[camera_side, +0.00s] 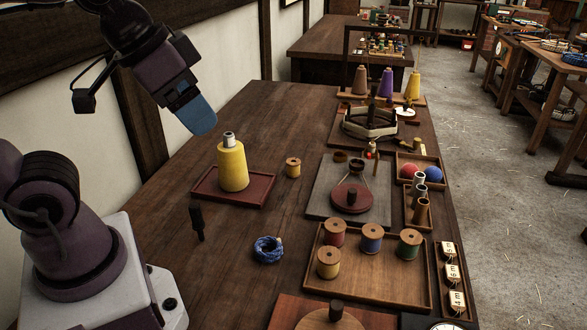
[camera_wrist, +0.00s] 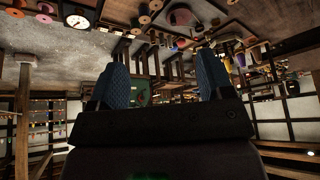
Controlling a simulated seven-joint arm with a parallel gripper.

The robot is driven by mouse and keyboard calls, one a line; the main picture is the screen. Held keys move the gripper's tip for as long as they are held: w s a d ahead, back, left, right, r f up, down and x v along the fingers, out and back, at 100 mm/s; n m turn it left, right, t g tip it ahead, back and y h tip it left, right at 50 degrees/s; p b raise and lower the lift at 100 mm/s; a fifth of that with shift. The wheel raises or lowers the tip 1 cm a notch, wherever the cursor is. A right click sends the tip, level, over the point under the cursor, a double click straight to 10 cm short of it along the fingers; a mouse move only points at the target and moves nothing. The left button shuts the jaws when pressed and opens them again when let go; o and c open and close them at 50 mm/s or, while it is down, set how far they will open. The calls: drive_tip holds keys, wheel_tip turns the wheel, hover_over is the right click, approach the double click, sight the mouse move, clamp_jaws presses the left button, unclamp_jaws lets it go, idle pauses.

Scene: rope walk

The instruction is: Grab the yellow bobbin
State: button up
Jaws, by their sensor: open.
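In the side view, a small wooden bobbin wound with yellow thread (camera_side: 328,263) stands upright in the front-left part of a wooden tray (camera_side: 380,290), near red, blue and green bobbins. A similar yellowish bobbin (camera_side: 293,167) stands alone on the bare table. A larger yellow spool (camera_side: 233,166) stands upright on a dark red tray (camera_side: 208,189). My gripper (camera_side: 198,115) is in the air at the upper left, above and apart from all of these. In the wrist view its blue fingers (camera_wrist: 162,88) are spread with nothing between them.
A blue rope coil (camera_side: 267,249) and a dark upright peg (camera_side: 197,222) stand on the table's near left. A grey board with a red disc (camera_side: 352,198) lies beyond the bobbin tray. The table's far left (camera_side: 250,110) is clear.

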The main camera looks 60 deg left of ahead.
drive_tip(key=w+a+f+m+g+y, duration=0.2)
drive_tip(key=w+a+f+m+y, duration=0.15)
drive_tip(key=w, duration=0.65)
drive_tip(key=w+a+f+m+g+y, duration=0.25)
drive_tip(key=w+a+f+m, duration=0.2)
drive_tip(key=w, duration=0.45)
drive_tip(key=w+a+f+m+g+y, duration=0.1)
drive_tip(key=w+a+f+m+y, duration=0.2)
drive_tip(key=w+f, duration=0.4)
drive_tip(key=m+t+y, duration=0.1)
drive_tip(key=m+y, duration=0.3)
drive_tip(key=m, duration=0.4)
approach(296, 164)
drive_tip(key=shift+d+r, duration=0.2)
drive_tip(key=shift+d, duration=0.45)
drive_tip(key=shift+a+f, duration=0.25)
drive_tip(key=shift+a, duration=0.05)
drive_tip(key=x, duration=1.2)
drive_tip(key=shift+a+r, duration=0.15)
drive_tip(key=shift+a, duration=0.1)
drive_tip(key=c, duration=1)
